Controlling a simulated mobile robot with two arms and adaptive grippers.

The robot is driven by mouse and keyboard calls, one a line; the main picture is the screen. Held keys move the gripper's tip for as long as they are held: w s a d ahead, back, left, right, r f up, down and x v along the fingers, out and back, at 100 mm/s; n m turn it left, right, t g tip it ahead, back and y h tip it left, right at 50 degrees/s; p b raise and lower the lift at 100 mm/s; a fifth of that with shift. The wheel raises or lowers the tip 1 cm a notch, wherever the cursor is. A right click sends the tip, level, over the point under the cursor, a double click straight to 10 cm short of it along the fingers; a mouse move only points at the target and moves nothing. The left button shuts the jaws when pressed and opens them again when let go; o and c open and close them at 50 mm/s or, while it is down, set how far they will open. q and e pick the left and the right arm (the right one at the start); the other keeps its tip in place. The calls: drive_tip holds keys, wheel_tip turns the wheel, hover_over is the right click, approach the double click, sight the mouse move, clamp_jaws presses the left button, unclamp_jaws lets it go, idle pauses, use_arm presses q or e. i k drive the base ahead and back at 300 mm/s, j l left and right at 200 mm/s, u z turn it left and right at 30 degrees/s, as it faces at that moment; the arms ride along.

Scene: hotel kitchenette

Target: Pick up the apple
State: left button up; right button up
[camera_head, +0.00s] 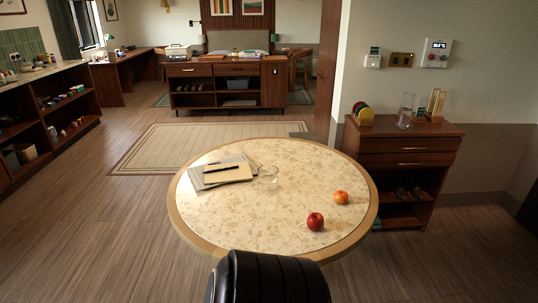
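A red apple (315,222) sits on a round speckled table (262,215), toward its front right. It rests alone on the bare top, with an orange fruit (341,198) a little behind it to the right. Neither of my grippers shows in the head view, so I cannot see whether they are open or shut.
A notebook (222,174) with a pen, papers and a clear glass (268,174) lie at the back left. A wooden cabinet (405,160) stands behind right. Floor is open at left.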

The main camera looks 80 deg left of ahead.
sight(315, 222)
drive_tip(key=u, duration=2.1)
